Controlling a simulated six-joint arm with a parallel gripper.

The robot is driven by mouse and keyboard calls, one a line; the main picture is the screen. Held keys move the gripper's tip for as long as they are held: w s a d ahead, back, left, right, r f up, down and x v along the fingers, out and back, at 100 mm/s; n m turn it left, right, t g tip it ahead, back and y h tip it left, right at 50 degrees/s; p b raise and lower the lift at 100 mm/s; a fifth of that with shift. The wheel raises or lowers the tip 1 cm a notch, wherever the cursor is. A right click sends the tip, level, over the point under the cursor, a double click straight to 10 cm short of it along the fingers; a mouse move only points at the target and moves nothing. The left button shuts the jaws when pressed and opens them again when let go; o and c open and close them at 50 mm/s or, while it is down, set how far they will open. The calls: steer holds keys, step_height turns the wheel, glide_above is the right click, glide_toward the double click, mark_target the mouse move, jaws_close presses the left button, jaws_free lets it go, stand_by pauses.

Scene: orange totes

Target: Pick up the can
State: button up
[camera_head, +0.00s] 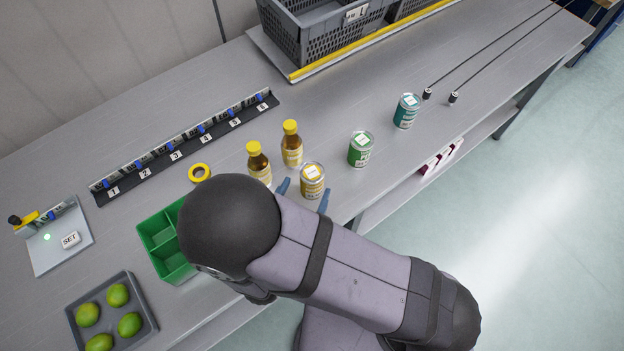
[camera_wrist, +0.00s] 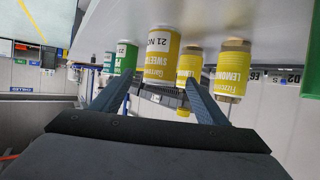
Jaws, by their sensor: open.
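A yellow-labelled can (camera_head: 312,184) stands upright on the grey bench, and it also shows in the wrist view (camera_wrist: 160,58), where the picture is upside down. My gripper (camera_head: 303,197) is open, with one blue finger to each side of this can in the head view. In the wrist view the fingers (camera_wrist: 150,80) are spread apart and the yellow can shows between them; I cannot tell how deep it sits. A green can (camera_head: 360,150) and a teal can (camera_head: 406,111) stand farther right. My arm hides part of the bench.
Two yellow-capped bottles stand close by, one (camera_head: 258,163) left of the yellow can and one (camera_head: 292,146) behind it. A green divided bin (camera_head: 154,231) and a grey tray of limes (camera_head: 146,305) are left. A yellow tape ring (camera_head: 199,173) lies behind. Grey crates (camera_head: 317,35) are at the back.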

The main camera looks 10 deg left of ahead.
mark_target(312, 176)
steer(key=shift+w+d+f, duration=0.1)
steer(key=shift+w+f, duration=0.15)
steer(key=shift+w, duration=0.4)
steer(key=shift+p+x, duration=1.3)
steer(key=shift+x, duration=0.75)
steer(key=shift+w+d+f, duration=0.1)
steer(key=shift+w+f, duration=0.15)
steer(key=shift+w, duration=0.25)
steer(key=c, duration=1.4)
steer(key=shift+r, duration=0.25)
steer(key=shift+r+b, duration=0.6)
steer(key=shift+r, duration=4.2)
